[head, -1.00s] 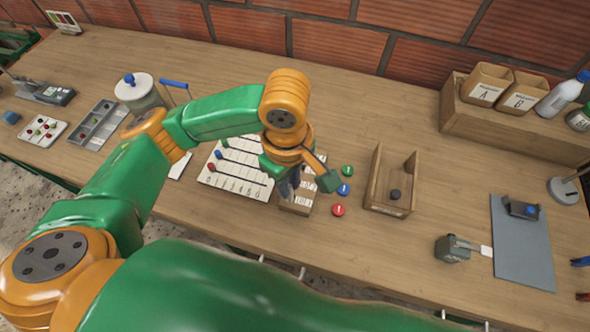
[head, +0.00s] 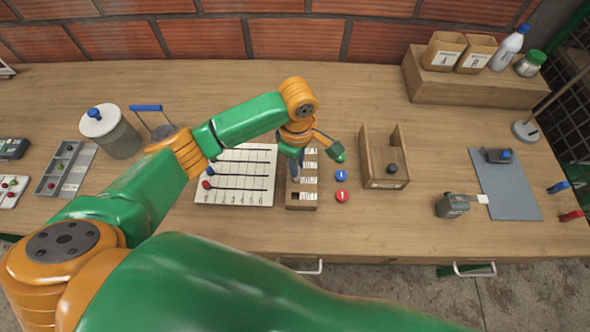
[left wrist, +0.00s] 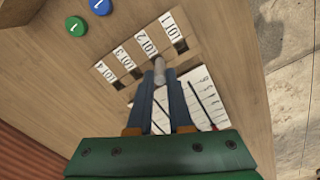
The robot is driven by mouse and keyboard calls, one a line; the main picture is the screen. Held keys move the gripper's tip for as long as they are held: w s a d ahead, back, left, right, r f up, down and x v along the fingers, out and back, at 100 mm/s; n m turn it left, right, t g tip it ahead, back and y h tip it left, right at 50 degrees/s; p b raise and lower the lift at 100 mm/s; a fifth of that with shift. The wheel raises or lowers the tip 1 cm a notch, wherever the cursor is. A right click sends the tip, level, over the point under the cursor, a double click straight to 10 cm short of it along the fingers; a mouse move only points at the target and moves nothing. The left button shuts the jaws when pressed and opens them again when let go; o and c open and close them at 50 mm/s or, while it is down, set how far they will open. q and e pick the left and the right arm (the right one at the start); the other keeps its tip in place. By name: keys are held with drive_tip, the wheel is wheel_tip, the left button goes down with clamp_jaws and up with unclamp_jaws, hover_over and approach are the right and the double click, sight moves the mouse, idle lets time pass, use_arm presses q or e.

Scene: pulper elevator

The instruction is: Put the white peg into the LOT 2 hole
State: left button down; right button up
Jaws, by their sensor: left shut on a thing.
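My left gripper (head: 295,172) is over the wooden LOT block (head: 302,207). In the left wrist view its two dark fingers (left wrist: 166,88) are shut on the white peg (left wrist: 160,68), a pale rounded stub between the tips. The block shows labels LOT 1 to LOT 4, each beside a dark square hole. The peg's end lies over the place beside the LOT 2 label (left wrist: 145,40) and covers that hole. I cannot tell whether the peg is above the hole or inside it. The LOT 1 hole (left wrist: 181,45) looks empty. My right gripper is not in view.
A white slider board (head: 235,197) stands close left of the block. Blue (head: 341,176) and red (head: 341,196) buttons lie right of it, then an open wooden box (head: 370,160). A lidded canister (head: 112,135) is at left. Bare table lies behind the arm.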

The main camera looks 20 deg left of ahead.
use_arm(q)
wheel_tip(320, 180, down, 4)
drive_tip(key=shift+w+a+r, duration=0.15)
drive_tip(key=shift+w, duration=0.1)
drive_tip(key=c, duration=0.8)
unclamp_jaws()
drive_tip(key=shift+c, duration=0.2)
drive_tip(key=shift+r, duration=0.2)
wheel_tip(320, 180, up, 12)
drive_tip(key=shift+f, duration=0.2)
